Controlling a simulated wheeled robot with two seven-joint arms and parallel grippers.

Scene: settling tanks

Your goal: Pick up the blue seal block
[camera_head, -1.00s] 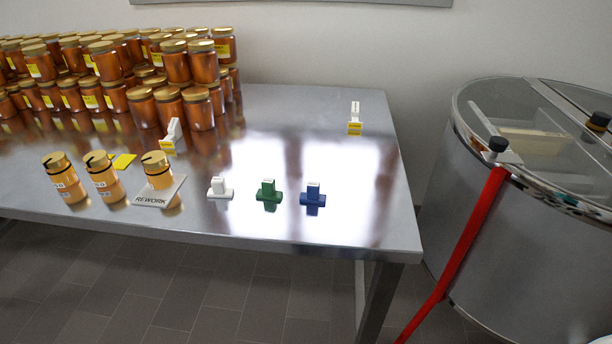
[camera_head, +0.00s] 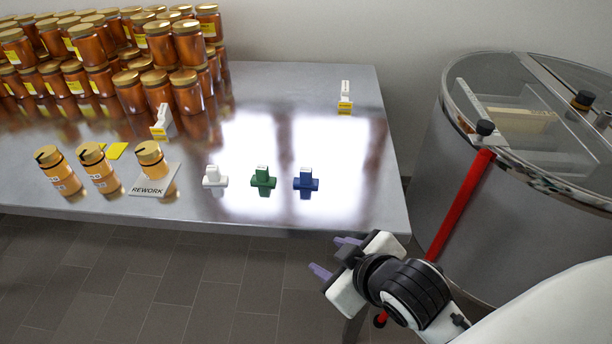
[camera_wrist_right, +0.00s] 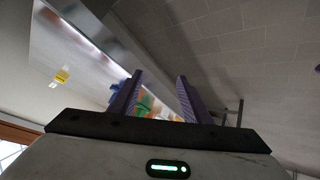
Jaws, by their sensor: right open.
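The blue seal block (camera_head: 306,180) stands on the metal table near its front edge, at the right end of a row of three blocks. It has a wide foot and an upright tab. My right gripper (camera_head: 333,256) is open and empty, below and to the right of the block, out past the table's front edge. In the right wrist view its two purple fingers (camera_wrist_right: 157,98) are spread apart. A blue patch (camera_wrist_right: 116,88) shows beside the left finger and a green one (camera_wrist_right: 146,103) between the fingers. My left gripper is out of view.
A green block (camera_head: 263,179) and a white block (camera_head: 215,178) stand left of the blue one. Several jars and a REWORK plate (camera_head: 141,190) are further left. A steel drum with a red handle (camera_head: 463,200) stands right of the table (camera_head: 352,205).

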